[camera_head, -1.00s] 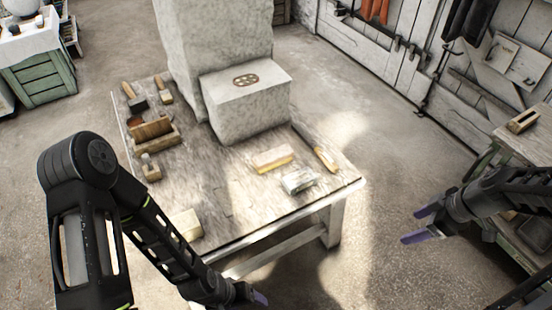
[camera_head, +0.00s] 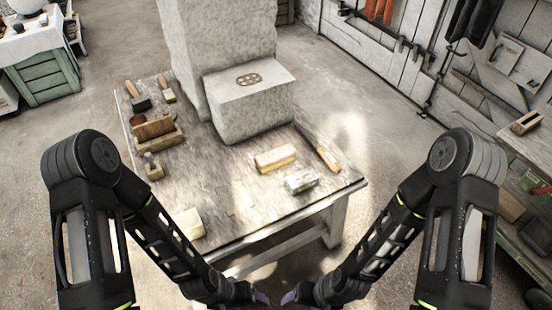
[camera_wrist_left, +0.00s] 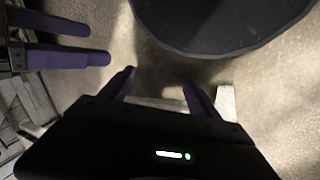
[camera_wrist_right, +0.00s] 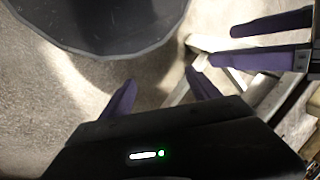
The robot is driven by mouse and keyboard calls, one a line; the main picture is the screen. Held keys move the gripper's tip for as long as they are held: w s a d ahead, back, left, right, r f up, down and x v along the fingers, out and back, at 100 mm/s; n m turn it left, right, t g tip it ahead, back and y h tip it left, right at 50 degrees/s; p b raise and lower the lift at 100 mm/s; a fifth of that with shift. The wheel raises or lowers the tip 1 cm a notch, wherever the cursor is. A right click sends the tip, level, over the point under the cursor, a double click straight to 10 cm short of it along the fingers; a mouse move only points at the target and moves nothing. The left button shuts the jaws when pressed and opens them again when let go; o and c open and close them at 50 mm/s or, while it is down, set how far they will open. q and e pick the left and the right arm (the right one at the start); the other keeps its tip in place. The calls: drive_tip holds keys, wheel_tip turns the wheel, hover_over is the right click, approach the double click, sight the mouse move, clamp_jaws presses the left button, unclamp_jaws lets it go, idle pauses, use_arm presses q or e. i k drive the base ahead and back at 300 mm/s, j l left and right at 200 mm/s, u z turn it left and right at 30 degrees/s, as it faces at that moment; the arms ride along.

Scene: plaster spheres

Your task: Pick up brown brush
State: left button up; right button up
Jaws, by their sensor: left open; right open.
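Several brush-like tools lie on the wooden work table (camera_head: 225,205); I cannot tell for certain which is the brown brush. A brown slatted piece (camera_head: 154,128) sits at the left in a wooden holder. Two wooden-handled tools (camera_head: 133,92) (camera_head: 167,89) lie at the far left. My left gripper (camera_head: 260,298) and right gripper (camera_head: 289,298) are close together in front of the table, apart from all tools. Both are open and empty in their wrist views (camera_wrist_left: 163,88) (camera_wrist_right: 160,92).
A large pale stone block (camera_head: 247,105) stands at the table's back. A greyish block (camera_head: 301,181), a long tool (camera_head: 318,147) and a cream block (camera_head: 188,223) lie on the table. A side bench (camera_head: 515,150) stands at the right. Open floor surrounds the table.

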sight(271, 160)
drive_tip(key=l+u, duration=0.15)
drive_tip(key=u, duration=1.45)
drive_tip(key=k+l, duration=0.35)
drive_tip(key=l, duration=0.15)
drive_tip(key=k+l, duration=0.35)
drive_tip(key=l, duration=0.15)
